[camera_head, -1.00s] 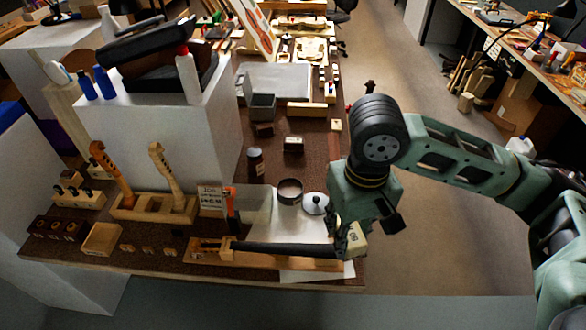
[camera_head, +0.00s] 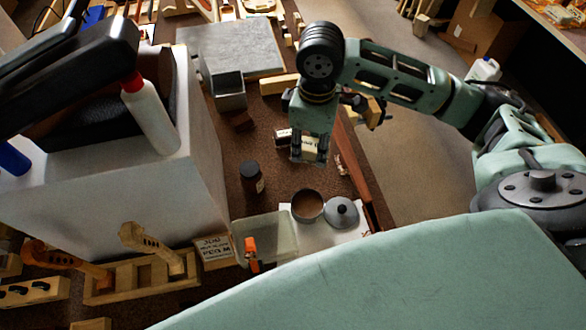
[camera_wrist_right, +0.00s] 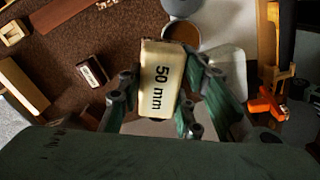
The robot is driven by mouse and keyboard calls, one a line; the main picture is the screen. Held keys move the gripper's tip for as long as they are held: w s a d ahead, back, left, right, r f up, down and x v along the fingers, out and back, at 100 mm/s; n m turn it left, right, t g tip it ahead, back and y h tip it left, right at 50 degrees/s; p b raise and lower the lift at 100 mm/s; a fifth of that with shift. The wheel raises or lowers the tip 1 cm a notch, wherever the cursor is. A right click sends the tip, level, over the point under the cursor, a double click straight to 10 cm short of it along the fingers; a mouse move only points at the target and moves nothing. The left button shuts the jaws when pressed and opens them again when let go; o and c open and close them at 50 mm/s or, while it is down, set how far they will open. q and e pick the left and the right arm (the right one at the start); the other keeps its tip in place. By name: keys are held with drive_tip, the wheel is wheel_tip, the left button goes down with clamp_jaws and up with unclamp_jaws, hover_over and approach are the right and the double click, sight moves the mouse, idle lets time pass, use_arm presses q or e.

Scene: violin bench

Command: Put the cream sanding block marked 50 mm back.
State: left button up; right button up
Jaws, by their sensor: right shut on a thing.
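The cream sanding block (camera_wrist_right: 160,82) fills the middle of the right wrist view, its "50 mm" marking facing the camera. My right gripper (camera_wrist_right: 158,105) is shut on it, one finger along each side. In the head view the right gripper (camera_head: 310,152) hangs over the brown bench top, with a bit of the cream block (camera_head: 311,146) between its fingers. The block looks held above the bench; the exact height is hard to tell. My left gripper is not in view.
A dark labelled block (camera_head: 283,136) lies close to the right gripper. A dark jar (camera_head: 251,178), a round pot (camera_head: 307,205) and a grey lid (camera_head: 341,211) stand nearer. A tall white plinth (camera_head: 190,190) is at left.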

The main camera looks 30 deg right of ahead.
drive_tip(key=d+f+n, duration=0.5)
drive_tip(key=d+n, duration=0.1)
drive_tip(key=n, duration=0.4)
hover_over(296, 170)
wheel_tip(296, 170, down, 10)
drive_tip(key=shift+a+f, duration=0.1)
drive_tip(key=shift+f, duration=0.05)
wheel_tip(296, 170, down, 3)
drive_tip(key=shift+f+p, duration=0.15)
drive_tip(key=shift+p, duration=0.35)
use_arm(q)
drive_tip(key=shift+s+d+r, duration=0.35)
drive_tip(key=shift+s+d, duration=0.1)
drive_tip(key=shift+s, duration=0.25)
use_arm(e)
drive_tip(key=shift+f, duration=0.35)
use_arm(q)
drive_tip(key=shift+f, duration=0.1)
use_arm(e)
drive_tip(key=shift+f, duration=0.1)
drive_tip(key=o, duration=1)
use_arm(q)
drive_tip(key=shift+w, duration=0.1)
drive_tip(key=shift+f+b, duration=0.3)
drive_tip(key=shift+b, duration=0.15)
use_arm(e)
wheel_tip(296, 170, up, 12)
drive_tip(key=shift+r, duration=0.15)
